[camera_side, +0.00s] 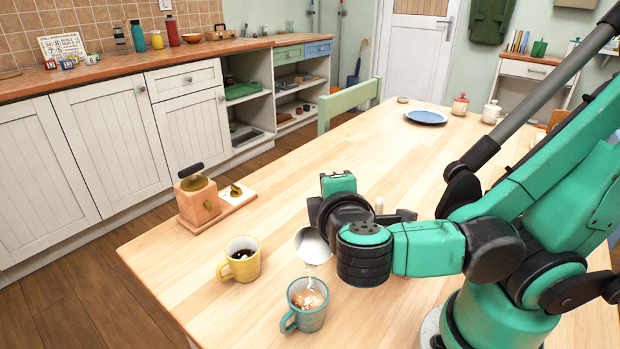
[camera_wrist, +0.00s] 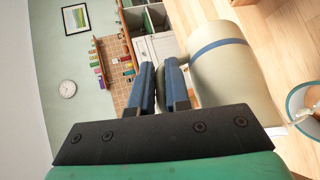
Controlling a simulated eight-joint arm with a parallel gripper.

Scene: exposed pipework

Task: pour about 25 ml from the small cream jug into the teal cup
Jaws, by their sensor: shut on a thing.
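The small cream jug (camera_side: 311,246) is tipped over above the teal cup (camera_side: 310,320). A thin white stream (camera_side: 312,271) runs from it down into the cup, whose brown drink shows pale cream patches. In the wrist view the jug (camera_wrist: 220,65) lies on its side with a blue band, right of my fingers.
A yellow cup (camera_side: 242,262) of dark drink stands left of the teal cup. A wooden block with a dark handle (camera_side: 196,195) and a small board are behind it. A blue plate (camera_side: 426,117) and lidded jars (camera_side: 460,104) stand far back.

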